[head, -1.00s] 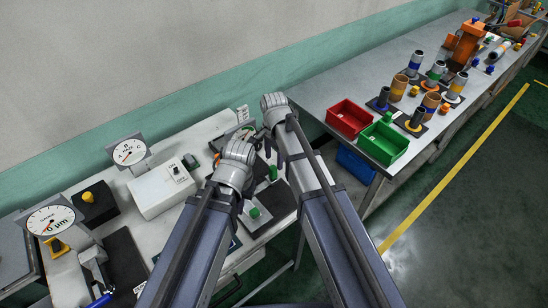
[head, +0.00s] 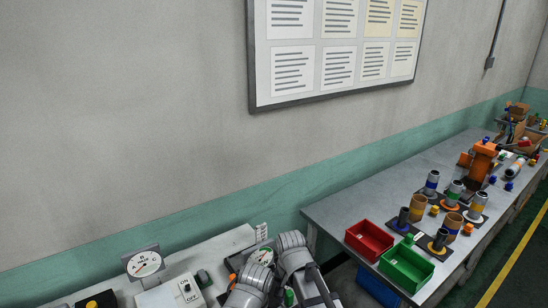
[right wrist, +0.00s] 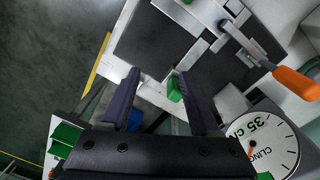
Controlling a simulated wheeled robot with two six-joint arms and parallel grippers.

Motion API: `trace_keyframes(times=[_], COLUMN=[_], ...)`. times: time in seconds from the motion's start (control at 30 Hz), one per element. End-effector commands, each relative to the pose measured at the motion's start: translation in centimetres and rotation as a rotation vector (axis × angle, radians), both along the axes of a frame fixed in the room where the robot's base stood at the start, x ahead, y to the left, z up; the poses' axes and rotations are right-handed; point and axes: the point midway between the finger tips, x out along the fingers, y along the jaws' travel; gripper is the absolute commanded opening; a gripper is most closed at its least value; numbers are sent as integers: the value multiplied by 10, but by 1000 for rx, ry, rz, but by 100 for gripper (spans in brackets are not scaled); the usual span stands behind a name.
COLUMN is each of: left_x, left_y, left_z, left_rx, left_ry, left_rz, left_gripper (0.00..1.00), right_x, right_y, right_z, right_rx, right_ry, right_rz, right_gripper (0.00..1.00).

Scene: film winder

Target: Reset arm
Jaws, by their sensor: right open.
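My right gripper (right wrist: 157,78) is open, its two dark fingers apart. A small green block (right wrist: 174,88) shows between the fingers, close to one of them; I cannot tell whether they touch. In the head view the wrist of my right arm (head: 293,255) is at the bottom centre, over the right end of the grey bench, and its fingers are hidden. The wrist of my left arm (head: 250,284) is just left of it and lower. Its fingers are hidden, so its jaw state does not show.
A fixture with an orange handle (right wrist: 296,83), a dark plate (right wrist: 160,45) and a dial gauge (right wrist: 268,150) lie near my right gripper. Another dial (head: 144,264) stands left. A red bin (head: 369,239) and green bin (head: 405,268) stand on the right-hand table.

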Motion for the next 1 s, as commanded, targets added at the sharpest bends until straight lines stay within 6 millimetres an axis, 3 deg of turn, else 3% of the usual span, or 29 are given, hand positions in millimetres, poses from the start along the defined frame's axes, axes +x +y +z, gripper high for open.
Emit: trace_keyframes(times=[0.03, 0.1, 0.33, 0.5, 1.0], left_x=[0, 0, 0, 0, 0], left_y=[0, 0, 0, 0, 0], left_z=[-2, -3, -6, -6, -6], left_rx=[0, 0, 0, 0, 0], left_ry=[0, 0, 0, 0, 0], left_rz=[0, 0, 0, 0, 0], left_gripper=[0, 0, 0, 0, 0], right_x=[-28, -51, -99, -108, -107], right_y=[-1, -3, -6, -8, -7], right_z=[-2, -3, -4, -5, -4], right_rx=[-9, -21, -44, -49, -49], right_ry=[9, 23, 61, 73, 74], right_rz=[126, 299, 705, 805, 809], right_gripper=[62, 62, 62, 62, 62])
